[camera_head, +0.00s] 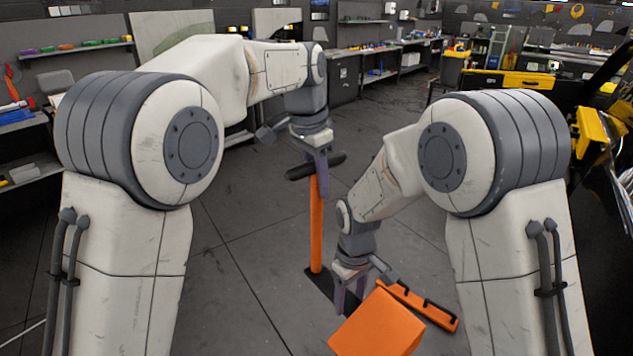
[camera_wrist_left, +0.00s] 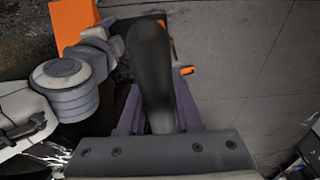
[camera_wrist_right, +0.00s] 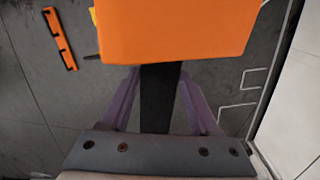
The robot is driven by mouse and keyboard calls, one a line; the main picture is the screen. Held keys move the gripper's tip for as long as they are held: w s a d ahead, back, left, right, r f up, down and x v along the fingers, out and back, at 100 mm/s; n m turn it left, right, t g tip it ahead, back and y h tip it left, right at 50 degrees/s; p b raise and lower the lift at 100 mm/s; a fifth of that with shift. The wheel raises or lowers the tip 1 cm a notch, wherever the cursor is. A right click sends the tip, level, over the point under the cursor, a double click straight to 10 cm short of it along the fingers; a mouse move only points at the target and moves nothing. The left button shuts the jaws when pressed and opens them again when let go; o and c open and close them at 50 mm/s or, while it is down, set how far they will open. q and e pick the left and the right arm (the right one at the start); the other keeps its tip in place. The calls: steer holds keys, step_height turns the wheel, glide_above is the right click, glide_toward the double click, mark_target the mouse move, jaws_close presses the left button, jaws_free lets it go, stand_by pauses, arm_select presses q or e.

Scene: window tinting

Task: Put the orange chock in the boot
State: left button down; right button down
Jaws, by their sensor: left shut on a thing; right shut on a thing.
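An orange block (camera_head: 375,325), which looks like the chock, is at the lower middle of the head view. It fills the top of the right wrist view (camera_wrist_right: 175,30). My right gripper (camera_head: 345,300) is shut on a black strip (camera_wrist_right: 158,100) that meets the block. My left gripper (camera_head: 317,165) is shut on the black crossbar (camera_head: 300,170) atop an upright orange post (camera_head: 316,225). The crossbar runs between its fingers in the left wrist view (camera_wrist_left: 150,75). I cannot clearly identify the boot.
An orange bar with black clips (camera_head: 430,308) lies beside the block; it also shows in the right wrist view (camera_wrist_right: 60,38). A dark object with yellow parts (camera_head: 592,130) stands at the right edge. Shelves (camera_head: 75,48) line the left wall. Grey floor (camera_head: 240,260) is open left of the post.

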steer(key=shift+w+a+r, duration=0.1)
steer(key=shift+w, duration=0.05)
steer(key=shift+c, duration=0.2)
jaws_free()
